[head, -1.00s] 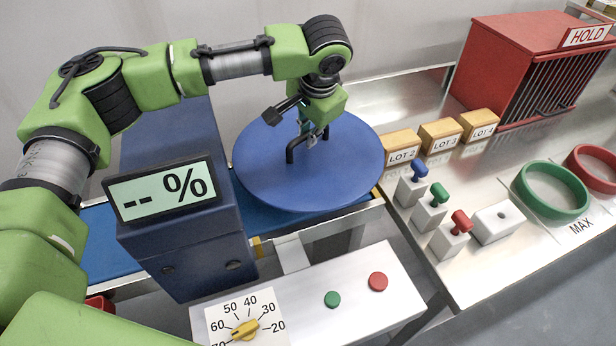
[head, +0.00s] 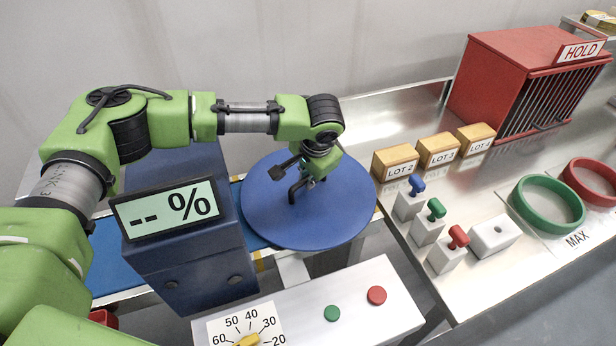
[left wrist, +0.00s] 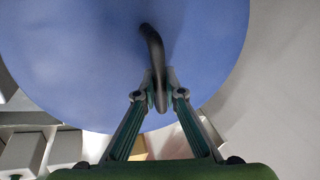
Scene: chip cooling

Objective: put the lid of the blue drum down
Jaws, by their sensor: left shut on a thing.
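The lid of the blue drum (head: 335,215) is a round, flat blue disc with a dark bar handle (head: 293,190), in the middle of the head view. My left gripper (head: 306,183) is above the lid, shut on its handle. In the left wrist view both fingertips (left wrist: 160,82) pinch the curved handle (left wrist: 151,42), and the blue lid (left wrist: 75,65) fills most of the upper picture. The drum itself does not show. I cannot tell whether the lid touches anything below. My right gripper is not in view.
A blue box with a "-- %" display (head: 168,210) stands close left of the lid. A white panel (head: 350,285) with green and red buttons is in front. Lot blocks (head: 395,162), small coloured-handle switches (head: 412,200) and a red HOLD cage (head: 515,75) are to the right.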

